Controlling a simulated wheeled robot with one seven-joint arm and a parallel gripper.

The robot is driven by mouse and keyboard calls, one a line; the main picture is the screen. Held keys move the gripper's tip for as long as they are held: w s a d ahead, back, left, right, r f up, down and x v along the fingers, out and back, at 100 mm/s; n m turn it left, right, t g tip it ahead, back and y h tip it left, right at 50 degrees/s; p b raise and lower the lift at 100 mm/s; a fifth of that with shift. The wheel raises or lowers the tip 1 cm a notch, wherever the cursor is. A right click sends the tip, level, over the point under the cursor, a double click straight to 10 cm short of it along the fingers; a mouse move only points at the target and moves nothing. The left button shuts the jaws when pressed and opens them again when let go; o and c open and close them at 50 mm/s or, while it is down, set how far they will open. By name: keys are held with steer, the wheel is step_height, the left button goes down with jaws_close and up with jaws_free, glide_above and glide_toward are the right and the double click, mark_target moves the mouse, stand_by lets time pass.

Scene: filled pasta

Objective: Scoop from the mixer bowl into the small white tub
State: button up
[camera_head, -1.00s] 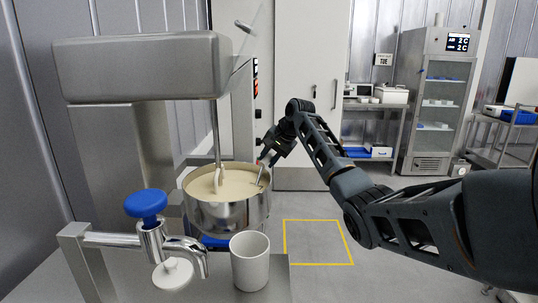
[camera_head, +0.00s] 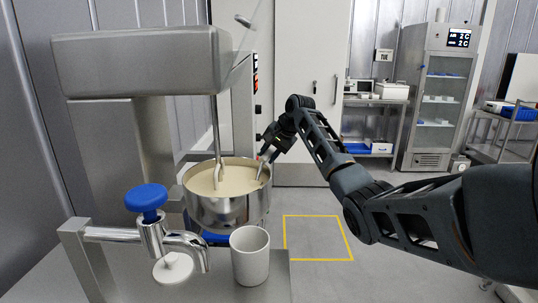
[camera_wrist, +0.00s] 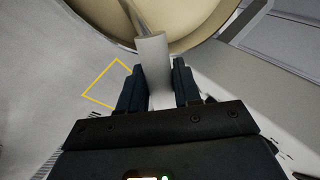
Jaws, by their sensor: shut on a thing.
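The steel mixer bowl (camera_head: 228,212) holds a pale cream filling (camera_head: 236,181) and sits under the mixer. My gripper (camera_head: 264,154) is at the bowl's right rim. In the wrist view my gripper (camera_wrist: 158,68) is shut on the pale grey handle of a scoop (camera_wrist: 152,58), which stands between the two fingers. The scoop reaches over the rim into the bowl (camera_wrist: 207,36); its far end is cut off at the wrist view's top. The small white tub (camera_head: 250,262) stands upright on the counter in front of the bowl, apart from my gripper. I cannot see its bottom inside.
The mixer head (camera_head: 140,62) hangs over the bowl, with its steel shaft (camera_head: 215,130) down in the filling. A tap with a blue knob (camera_head: 146,200) stands left of the tub, above a white round piece (camera_head: 173,267). Floor right of the counter is clear, with a yellow-outlined square (camera_head: 318,217).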

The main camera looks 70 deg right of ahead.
steer(key=shift+r+p, duration=2.8)
steer(key=shift+r, duration=2.7)
